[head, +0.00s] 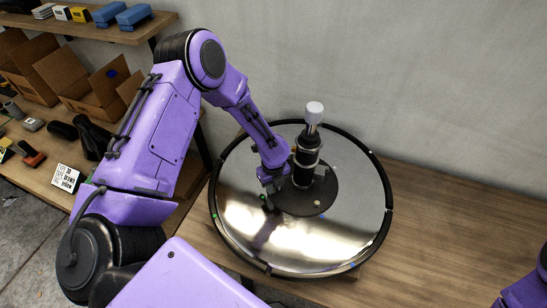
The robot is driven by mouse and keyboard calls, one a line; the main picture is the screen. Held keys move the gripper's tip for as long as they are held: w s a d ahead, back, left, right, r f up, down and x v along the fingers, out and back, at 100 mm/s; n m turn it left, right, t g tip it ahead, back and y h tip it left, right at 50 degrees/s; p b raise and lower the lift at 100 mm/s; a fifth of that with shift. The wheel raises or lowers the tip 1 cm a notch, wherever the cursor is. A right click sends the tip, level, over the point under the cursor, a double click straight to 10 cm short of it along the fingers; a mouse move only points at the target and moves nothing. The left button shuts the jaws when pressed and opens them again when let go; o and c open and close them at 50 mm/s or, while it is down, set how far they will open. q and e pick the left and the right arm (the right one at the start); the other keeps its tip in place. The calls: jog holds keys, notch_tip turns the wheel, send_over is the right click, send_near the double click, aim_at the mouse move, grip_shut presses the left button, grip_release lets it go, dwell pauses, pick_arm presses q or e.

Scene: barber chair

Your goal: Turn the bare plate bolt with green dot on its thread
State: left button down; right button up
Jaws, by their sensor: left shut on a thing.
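The round chrome base plate (240,225) of the barber chair lies on the wooden bench. A black disc and a dark upright column (303,168) with a white-capped chrome rod (314,112) stand at its middle. My left gripper (267,188) points down at the left edge of the black disc, beside the column. It is shut on a small bolt there, mostly hidden by the fingers. A small green dot (263,197) shows just at the fingertips. A pale bolt head (317,203) shows on the disc's front right. My right gripper is out of view.
The plate's black rim carries small coloured marks, one green (214,215) at the left. The bench right of the plate (450,220) is clear. Shelves with cardboard boxes (92,92) and tools stand at the left. A grey wall is behind.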

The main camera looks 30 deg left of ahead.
pick_arm(q)
jog(key=m, duration=0.7)
jog(key=shift+s+f, duration=0.1)
jog(key=m, duration=0.4)
jog(key=shift+m, duration=2.2)
dwell(0.8)
jog(key=c, duration=1)
grip_release()
notch_tip(320, 180, up, 11)
jog(key=shift+f+b, duration=0.15)
jog(key=shift+b, duration=0.5)
